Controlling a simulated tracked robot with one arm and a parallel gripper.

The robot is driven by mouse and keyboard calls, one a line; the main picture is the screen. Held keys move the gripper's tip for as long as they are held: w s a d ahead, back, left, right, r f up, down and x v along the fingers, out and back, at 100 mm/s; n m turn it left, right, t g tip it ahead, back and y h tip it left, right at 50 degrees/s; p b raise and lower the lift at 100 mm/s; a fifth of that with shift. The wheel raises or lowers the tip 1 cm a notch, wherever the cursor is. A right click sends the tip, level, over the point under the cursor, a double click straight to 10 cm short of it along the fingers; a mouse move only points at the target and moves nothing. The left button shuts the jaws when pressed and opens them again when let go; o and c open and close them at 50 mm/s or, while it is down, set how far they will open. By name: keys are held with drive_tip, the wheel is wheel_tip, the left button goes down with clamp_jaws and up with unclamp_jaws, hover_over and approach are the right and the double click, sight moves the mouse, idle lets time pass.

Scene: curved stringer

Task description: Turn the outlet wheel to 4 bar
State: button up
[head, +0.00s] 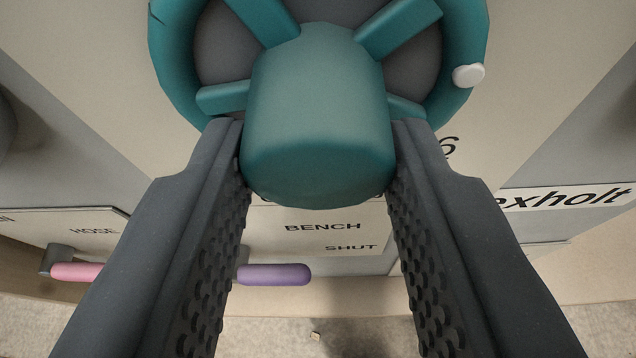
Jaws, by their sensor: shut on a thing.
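A teal handwheel (472,40) with spokes fills the top middle of the head view. Its thick round hub (318,120) sticks out toward me. A small white marker (468,76) sits on the rim at the right. My gripper (318,160) has one dark finger on each side of the hub, and its fingertips are shut on the hub. The top of the wheel is cut off by the picture edge. A digit "6" shows beside the right finger; the rest of the scale is hidden or out of view.
Below the wheel is a pale panel with a label (322,227) reading "BENCH" and "SHUT". A purple handle (274,274) lies below it, partly behind the left finger. A pink handle (76,271) sits at the left under a "HOSE" label. A nameplate (570,197) ending "exholt" is at right.

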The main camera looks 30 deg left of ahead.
drive_tip(key=n+h+p, duration=0.2)
drive_tip(key=n, duration=0.1)
drive_tip(key=shift+r+t, duration=0.15)
drive_tip(key=shift+t, duration=0.15)
drive_tip(key=shift+a+n+t+h+p, duration=0.15)
drive_tip(key=shift+n+t+h+p, duration=0.35)
drive_tip(key=shift+n+p, duration=0.75)
drive_tip(key=shift+a, duration=0.1)
drive_tip(key=o, duration=1)
drive_tip(key=shift+s, duration=0.1)
drive_tip(key=p+v, duration=0.3)
drive_tip(key=v, duration=1)
drive_tip(key=shift+s+a, duration=0.1)
drive_tip(key=shift+s, duration=0.25)
